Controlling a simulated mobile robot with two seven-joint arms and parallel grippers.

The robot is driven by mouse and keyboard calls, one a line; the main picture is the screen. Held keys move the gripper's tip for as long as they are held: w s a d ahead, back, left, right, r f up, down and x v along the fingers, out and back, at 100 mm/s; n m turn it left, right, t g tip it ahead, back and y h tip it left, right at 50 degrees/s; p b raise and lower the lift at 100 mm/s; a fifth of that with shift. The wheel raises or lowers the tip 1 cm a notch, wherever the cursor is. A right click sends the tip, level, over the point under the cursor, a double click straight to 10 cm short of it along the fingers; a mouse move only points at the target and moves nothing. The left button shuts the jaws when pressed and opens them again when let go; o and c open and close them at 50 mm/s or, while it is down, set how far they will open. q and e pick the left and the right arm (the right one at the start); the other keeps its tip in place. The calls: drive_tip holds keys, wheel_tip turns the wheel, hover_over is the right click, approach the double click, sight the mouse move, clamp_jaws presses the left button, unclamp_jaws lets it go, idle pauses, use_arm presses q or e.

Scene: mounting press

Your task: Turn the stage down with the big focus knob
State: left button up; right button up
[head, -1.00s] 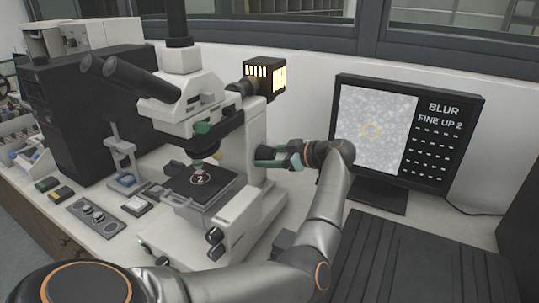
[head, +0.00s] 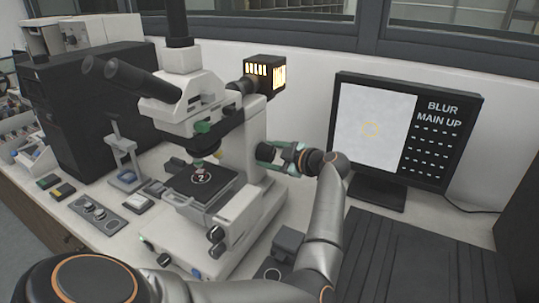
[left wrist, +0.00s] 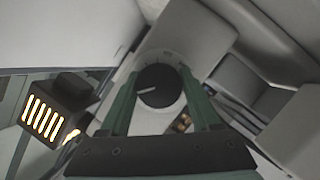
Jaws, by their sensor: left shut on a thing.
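The white microscope (head: 245,140) stands on the bench, with its black stage (head: 222,184) under the objectives. A slide or sample marked with a ringed number (head: 202,178) sits on the stage. My left gripper (head: 270,155) is at the right side of the microscope's column. In the left wrist view, its green fingers lie on either side of a round dark knob (left wrist: 160,86) with a white pointer line, and are shut on it. The knob is mostly hidden in the head view. The monitor (head: 436,150) reads "BLUR" and "MAIN UP" beside a pale, blurred picture. My right gripper is not in view.
Smaller dark knobs (head: 216,236) are on the microscope's near side. The lamp housing (head: 265,74) juts out above my gripper. A small grey box (head: 288,242) stands beside the base. A control panel (head: 97,213) lies left of the microscope. The dark ribbed surface (head: 400,262) at right is clear.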

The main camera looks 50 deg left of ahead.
use_arm(q)
drive_tip(key=o, duration=1.4)
drive_tip(key=shift+c, duration=0.2)
drive_tip(key=shift+d+r, duration=0.1)
drive_tip(key=shift+d, duration=0.05)
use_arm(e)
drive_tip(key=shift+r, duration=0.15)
